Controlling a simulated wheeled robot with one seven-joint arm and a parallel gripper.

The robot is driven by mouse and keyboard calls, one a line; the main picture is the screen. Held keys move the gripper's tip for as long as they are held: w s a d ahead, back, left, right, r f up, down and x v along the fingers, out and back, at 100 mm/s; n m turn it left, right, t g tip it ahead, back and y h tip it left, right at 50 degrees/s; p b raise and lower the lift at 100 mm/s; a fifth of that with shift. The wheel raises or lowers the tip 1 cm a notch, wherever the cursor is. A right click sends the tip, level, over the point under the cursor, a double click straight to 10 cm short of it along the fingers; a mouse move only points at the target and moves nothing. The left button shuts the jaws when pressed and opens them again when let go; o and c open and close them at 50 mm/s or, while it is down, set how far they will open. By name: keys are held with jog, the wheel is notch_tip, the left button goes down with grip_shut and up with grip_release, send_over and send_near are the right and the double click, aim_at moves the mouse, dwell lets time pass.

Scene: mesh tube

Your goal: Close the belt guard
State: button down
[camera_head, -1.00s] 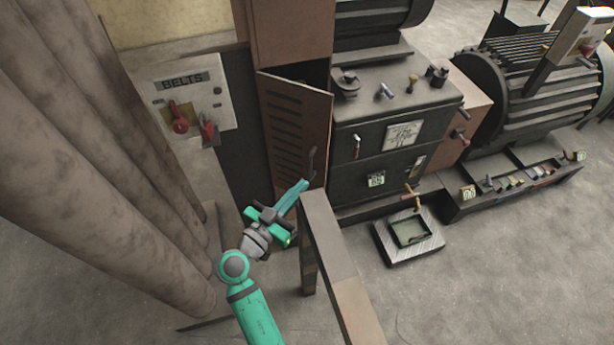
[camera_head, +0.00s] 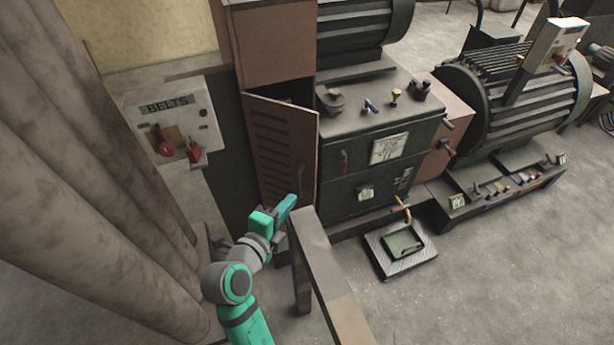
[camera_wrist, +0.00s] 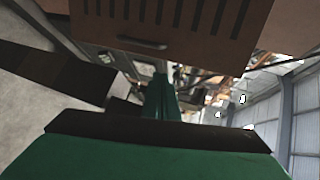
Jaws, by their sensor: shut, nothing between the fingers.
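The belt guard is a brown door (camera_head: 282,150) with dark slots, hinged on the left. It stands partly open, with a dark gap along its top edge. Its dark handle (camera_head: 300,182) is near the free right edge. My gripper (camera_head: 286,208) is shut and empty, low in front of the door near the handle's lower end. In the wrist view the slotted door (camera_wrist: 190,22) fills the top, with its handle (camera_wrist: 142,43) beyond the closed teal fingers (camera_wrist: 161,97). I cannot tell whether the fingers touch the door.
A brown-topped rail (camera_head: 325,265) stands close to the right of my gripper. Large pipes (camera_head: 75,190) and the BELTS switch box (camera_head: 172,125) are to the left. A dark machine (camera_head: 370,150) stands right of the door, with a square tray (camera_head: 372,252) on the floor before it.

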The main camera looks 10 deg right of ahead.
send_near(314, 168)
jog(key=x, duration=0.4)
jog(key=shift+w+d+f, duration=0.15)
jog(key=shift+d+f, duration=0.05)
jog(key=shift+f, duration=0.05)
jog(key=shift+w+d, duration=0.4)
jog(key=shift+w, duration=0.35)
jog(key=shift+s, duration=0.15)
